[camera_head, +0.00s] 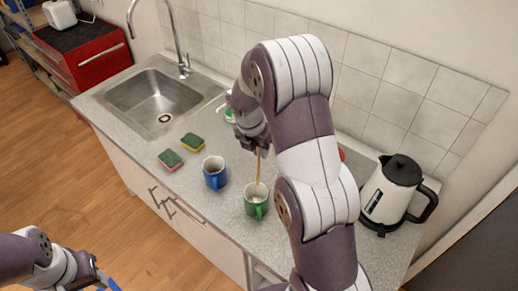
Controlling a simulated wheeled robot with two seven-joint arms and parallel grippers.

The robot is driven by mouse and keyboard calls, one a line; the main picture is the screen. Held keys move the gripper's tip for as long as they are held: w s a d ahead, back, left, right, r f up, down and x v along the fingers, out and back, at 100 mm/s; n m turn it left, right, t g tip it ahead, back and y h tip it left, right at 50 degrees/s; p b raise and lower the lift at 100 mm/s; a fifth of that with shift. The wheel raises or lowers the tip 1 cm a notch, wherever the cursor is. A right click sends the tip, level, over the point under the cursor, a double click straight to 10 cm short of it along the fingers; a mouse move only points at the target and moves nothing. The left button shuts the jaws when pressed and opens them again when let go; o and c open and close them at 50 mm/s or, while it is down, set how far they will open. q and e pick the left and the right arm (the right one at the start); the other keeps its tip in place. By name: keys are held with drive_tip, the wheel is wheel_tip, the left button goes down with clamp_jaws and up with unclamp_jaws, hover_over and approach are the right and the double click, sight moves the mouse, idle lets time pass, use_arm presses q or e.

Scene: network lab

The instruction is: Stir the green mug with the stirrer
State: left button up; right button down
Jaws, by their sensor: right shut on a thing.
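The green mug (257,208) stands upright on the grey counter, right of a blue mug. The stirrer (258,166) is a thin tan stick, held nearly upright. My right gripper (259,149) is shut on its upper part, above the green mug. The stirrer's lower end reaches down into the mug's opening; how deep it goes is hidden. My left gripper (98,280) is at the bottom left edge, away from the counter and partly cut off. A bit of blue shows at its tip, and its jaws cannot be made out.
The blue mug (214,173) stands close on the left. Two sponges, one red-green (171,160) and one yellow-green (192,142), lie further left by the sink (150,96). A kettle (391,192) stands at the right. My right arm hides the counter's middle back.

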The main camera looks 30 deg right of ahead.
drive_tip(key=f+b, duration=0.1)
drive_tip(key=f, duration=0.2)
drive_tip(key=f+b, duration=0.2)
drive_tip(key=shift+a+f, duration=0.2)
drive_tip(key=shift+f, duration=0.2)
wheel_tip(320, 180, down, 3)
drive_tip(key=shift+f+b, duration=0.1)
drive_tip(key=shift+b, duration=0.65)
use_arm(q)
wheel_tip(320, 180, down, 7)
drive_tip(key=b, duration=0.1)
drive_tip(key=shift+w+r, duration=0.2)
drive_tip(key=shift+w, duration=0.1)
use_arm(e)
drive_tip(key=shift+s+a+f, duration=0.1)
drive_tip(key=shift+s+f, duration=0.05)
drive_tip(key=shift+f, duration=0.3)
drive_tip(key=shift+s+a+f, duration=0.1)
drive_tip(key=shift+s+f, duration=0.05)
drive_tip(key=shift+f, duration=0.3)
use_arm(q)
drive_tip(key=shift+r, duration=0.1)
